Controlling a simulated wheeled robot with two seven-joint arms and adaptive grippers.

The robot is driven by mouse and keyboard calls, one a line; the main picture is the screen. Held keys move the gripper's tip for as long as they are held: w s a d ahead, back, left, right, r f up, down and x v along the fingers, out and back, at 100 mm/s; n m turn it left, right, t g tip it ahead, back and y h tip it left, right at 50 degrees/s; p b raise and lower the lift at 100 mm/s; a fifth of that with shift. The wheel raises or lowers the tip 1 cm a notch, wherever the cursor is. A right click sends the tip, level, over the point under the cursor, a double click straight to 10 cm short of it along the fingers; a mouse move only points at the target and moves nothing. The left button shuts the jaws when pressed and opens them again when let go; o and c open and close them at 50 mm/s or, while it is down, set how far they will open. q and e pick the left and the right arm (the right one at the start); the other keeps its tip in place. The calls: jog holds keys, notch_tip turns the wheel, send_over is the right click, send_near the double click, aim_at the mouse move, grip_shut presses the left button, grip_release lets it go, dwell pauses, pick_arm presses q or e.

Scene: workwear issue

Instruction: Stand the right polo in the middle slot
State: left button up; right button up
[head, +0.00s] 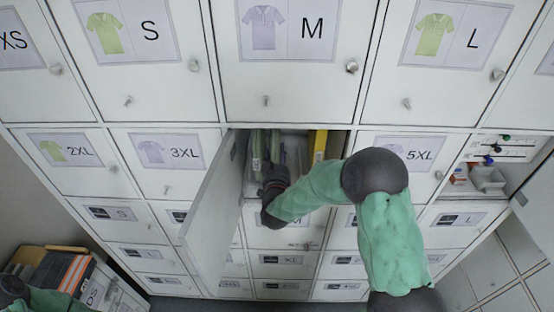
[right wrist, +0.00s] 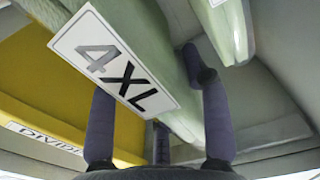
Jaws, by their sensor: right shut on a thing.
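My right gripper (head: 272,178) reaches into the open locker between the 3XL and 5XL doors. In the right wrist view its fingers stand on either side of a pale green folded polo (right wrist: 130,22) with a white 4XL label, and it is shut on it. Another pale green polo (right wrist: 218,30) is beside it in that view; it also shows at the left of the locker in the head view (head: 257,148). A yellow divider (head: 320,146) stands at the locker's right side; it also shows in the wrist view (right wrist: 50,75). My left gripper is not in view; only part of that arm shows.
The open locker door (head: 212,210) swings out close to the left of my right gripper. Closed doors with knobs surround the opening. An open compartment (head: 490,180) with small items is at the right. A box of workwear (head: 75,275) stands at lower left.

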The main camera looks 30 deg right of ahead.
jog(key=w+d+f+b, duration=0.2)
jog(key=w+d, duration=0.1)
jog(key=w, duration=0.2)
jog(key=shift+f, duration=0.25)
dwell(0.8)
jog(key=o, duration=1.4)
jog(key=shift+c, duration=0.2)
jog(key=shift+f, duration=0.1)
jog(key=shift+s, duration=0.1)
jog(key=v, duration=1.2)
